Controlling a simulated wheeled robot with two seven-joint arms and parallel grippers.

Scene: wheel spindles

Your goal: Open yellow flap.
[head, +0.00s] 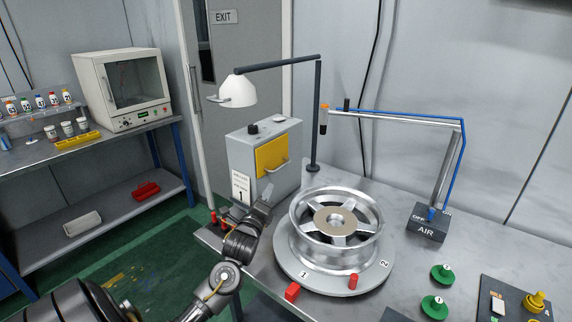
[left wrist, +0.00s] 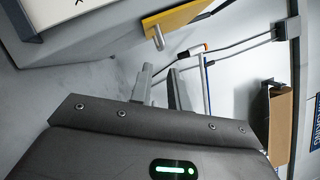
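The yellow flap (head: 270,153) sits flat against the front of a grey box (head: 248,136) at the back of the table and looks closed. It has a pale bar handle (head: 277,169) near its lower edge. My left gripper (head: 266,193) is below and in front of the flap, apart from the handle. In the left wrist view the flap (left wrist: 185,20) and its handle (left wrist: 158,39) show beyond the fingers (left wrist: 160,86), which are spread with nothing between them. My right gripper is not in view.
A silver wheel (head: 336,222) on a round turntable (head: 305,276) stands right of my left gripper. A lamp (head: 237,91) overhangs the grey box. An air stand (head: 428,224) and green-handled parts (head: 442,274) are at the right.

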